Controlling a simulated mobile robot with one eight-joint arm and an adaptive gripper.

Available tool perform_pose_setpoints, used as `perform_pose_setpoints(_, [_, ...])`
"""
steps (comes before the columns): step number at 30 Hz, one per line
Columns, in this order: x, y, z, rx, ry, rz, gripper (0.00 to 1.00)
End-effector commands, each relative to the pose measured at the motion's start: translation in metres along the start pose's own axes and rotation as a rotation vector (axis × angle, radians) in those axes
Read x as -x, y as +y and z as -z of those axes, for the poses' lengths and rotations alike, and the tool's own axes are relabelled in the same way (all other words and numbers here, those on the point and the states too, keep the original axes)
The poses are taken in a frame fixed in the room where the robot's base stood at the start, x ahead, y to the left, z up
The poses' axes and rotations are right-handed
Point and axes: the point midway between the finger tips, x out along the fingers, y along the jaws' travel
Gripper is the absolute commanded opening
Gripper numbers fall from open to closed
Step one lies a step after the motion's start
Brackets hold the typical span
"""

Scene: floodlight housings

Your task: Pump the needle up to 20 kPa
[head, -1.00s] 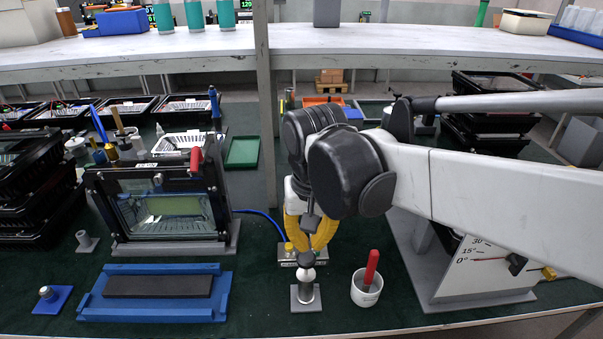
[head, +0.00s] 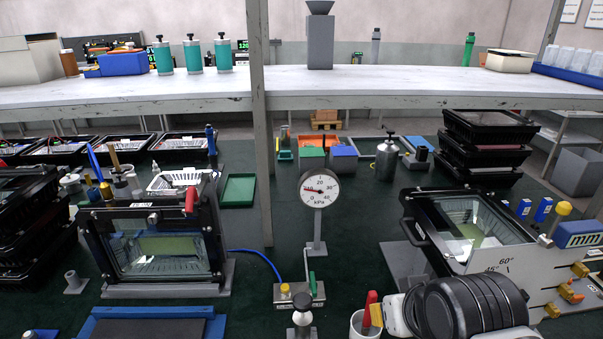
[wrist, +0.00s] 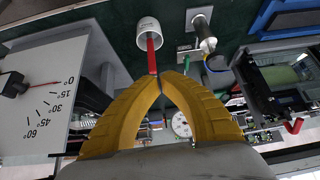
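The pressure gauge (head: 320,188) stands upright on a post in the middle of the head view. Its red needle points left, near the 10 mark as far as I can read.
The red-handled tool leans in a white cup (wrist: 149,30) right of the pump in the head view. A blue hose (head: 262,258) runs from the glazed housing (head: 155,245) at left. A tilting angle stand (head: 500,270) is at right. A shelf (head: 400,82) crosses behind.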

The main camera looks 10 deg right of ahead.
Motion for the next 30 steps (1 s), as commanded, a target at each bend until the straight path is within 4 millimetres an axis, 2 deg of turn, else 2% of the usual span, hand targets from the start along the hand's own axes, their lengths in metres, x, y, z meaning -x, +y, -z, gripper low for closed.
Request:
perform_pose_setpoints(11, [0.000,-0.001,0.000,0.000,-0.003,0.001,0.00])
perform_pose_setpoints(17, [0.003,-0.010,0.017,0.001,-0.047,0.015,0.00])
perform_pose_setpoints(23, [-0.002,-0.037,0.050,0.001,-0.166,0.038,0.00])
perform_pose_setpoints(30, [-0.023,-0.078,0.078,0.006,-0.327,0.044,0.00])
